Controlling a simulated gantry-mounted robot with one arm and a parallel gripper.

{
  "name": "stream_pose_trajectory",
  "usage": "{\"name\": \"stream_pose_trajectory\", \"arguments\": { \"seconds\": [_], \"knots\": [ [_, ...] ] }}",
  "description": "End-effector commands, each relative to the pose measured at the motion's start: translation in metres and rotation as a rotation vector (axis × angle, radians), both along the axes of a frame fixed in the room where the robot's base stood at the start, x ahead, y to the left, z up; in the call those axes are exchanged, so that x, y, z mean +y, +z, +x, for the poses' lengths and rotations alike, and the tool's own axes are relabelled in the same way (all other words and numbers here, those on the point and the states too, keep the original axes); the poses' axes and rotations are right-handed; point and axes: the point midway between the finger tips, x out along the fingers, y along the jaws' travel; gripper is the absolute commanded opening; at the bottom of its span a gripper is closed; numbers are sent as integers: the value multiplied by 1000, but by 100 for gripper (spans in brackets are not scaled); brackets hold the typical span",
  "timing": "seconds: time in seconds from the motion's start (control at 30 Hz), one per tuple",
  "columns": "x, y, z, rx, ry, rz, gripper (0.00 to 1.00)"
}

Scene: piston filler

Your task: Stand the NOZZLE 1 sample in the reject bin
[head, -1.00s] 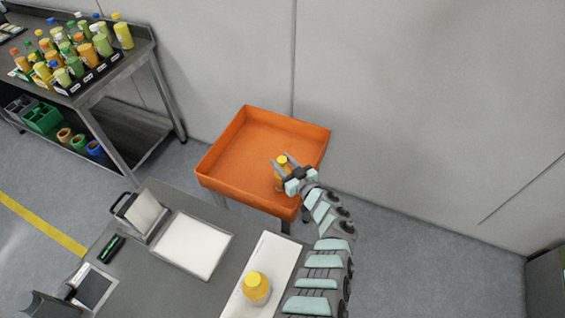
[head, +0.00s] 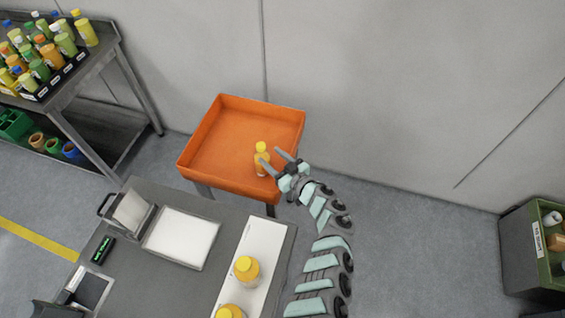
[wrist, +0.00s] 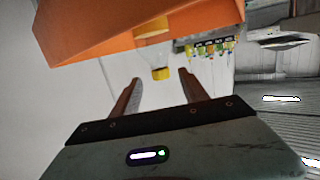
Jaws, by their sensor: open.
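A bottle with a yellow cap and orange-yellow contents (head: 261,160) stands upright inside the orange reject bin (head: 205,135), near its front right corner. No nozzle label on it is readable. My gripper (head: 275,160) is open beside the bottle, on its right, with its fingers pointing toward it. In the wrist view the bottle (wrist: 155,56) is beyond the fingertips of my gripper (wrist: 160,80), apart from them, and the bin's orange wall (wrist: 95,30) is close by. Two more yellow-capped bottles (head: 246,270) stand on the white strip of the bench.
A grey bench (head: 150,265) holds a white pad (head: 182,238), a metal holder (head: 130,212) and a dark device (head: 103,250). A shelf with many bottles (head: 45,60) stands at upper left. A green bin (head: 545,245) is at far right. Floor right of my arm is clear.

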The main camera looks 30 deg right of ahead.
Motion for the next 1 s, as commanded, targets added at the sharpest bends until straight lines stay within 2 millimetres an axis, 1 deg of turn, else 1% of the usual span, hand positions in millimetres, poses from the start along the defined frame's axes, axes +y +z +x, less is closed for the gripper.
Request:
{"name": "stream_pose_trajectory", "arguments": {
  "seconds": [0.03, 0.1, 0.3, 0.4, 0.63, 0.9, 1.0],
  "knots": [
    [-1, 1, -8, 4, 0, -2, 52],
    [-3, 3, -17, 4, 0, -3, 52],
    [-9, 5, -39, 4, -3, -3, 52],
    [-10, 7, -46, 1, -2, -4, 52],
    [-10, 8, -54, 0, -1, 0, 52],
    [-10, 8, -54, 0, -1, 1, 52],
    [-10, 13, -54, 0, -1, 0, 52]
  ]
}}
